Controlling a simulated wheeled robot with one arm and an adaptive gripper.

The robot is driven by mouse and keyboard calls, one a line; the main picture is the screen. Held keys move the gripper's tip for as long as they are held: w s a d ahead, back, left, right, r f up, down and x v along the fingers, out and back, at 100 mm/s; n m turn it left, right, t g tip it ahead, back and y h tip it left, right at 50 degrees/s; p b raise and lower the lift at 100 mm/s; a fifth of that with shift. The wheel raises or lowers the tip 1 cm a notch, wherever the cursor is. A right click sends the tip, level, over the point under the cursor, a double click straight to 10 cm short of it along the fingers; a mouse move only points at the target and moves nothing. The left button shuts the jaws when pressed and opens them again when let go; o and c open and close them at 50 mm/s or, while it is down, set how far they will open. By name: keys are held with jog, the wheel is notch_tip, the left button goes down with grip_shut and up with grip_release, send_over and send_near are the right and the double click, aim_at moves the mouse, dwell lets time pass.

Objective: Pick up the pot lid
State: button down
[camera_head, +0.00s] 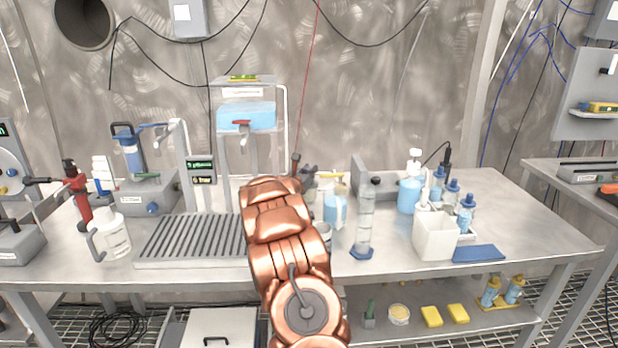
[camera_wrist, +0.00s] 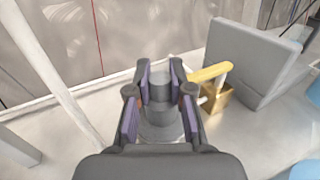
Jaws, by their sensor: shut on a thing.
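In the wrist view my gripper (camera_wrist: 160,75) has its two dark, purple-padded fingers closed on the sides of a grey, stepped round piece (camera_wrist: 159,112), which looks like the pot lid with its knob. It has a narrow upper part and a wider round base below. My gripper and arm hide part of it, and I cannot tell whether its base touches the table. In the head view my copper arm reaches over the bench and hides the grey piece; only dark bits of the gripper show beyond it.
Right beside the gripper stand a gold box with a yellow handle (camera_wrist: 214,96) and a grey panel (camera_wrist: 252,62). On the bench (camera_head: 518,215) are a slotted drain tray (camera_head: 190,238), a clear cylinder (camera_head: 365,225), a white container (camera_head: 435,238) and several blue bottles. The wall is close behind.

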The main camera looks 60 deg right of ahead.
aim_at(309, 169)
jog(key=shift+r, duration=0.1)
jog(key=shift+r, duration=1.35)
jog(key=shift+a+r, duration=0.15)
jog(key=shift+r, duration=0.15)
jog(key=s+a+b, duration=0.1)
jog(key=s+a, duration=0.1)
jog(key=a, duration=0.6)
jog(key=s+a+b, duration=0.1)
jog(key=a, duration=0.8)
jog(key=shift+s+a+b, duration=0.2)
jog(key=shift+s+b, duration=0.1)
jog(key=shift+s, duration=0.05)
jog(key=shift+r+p, duration=0.4)
jog(key=shift+r, duration=0.3)
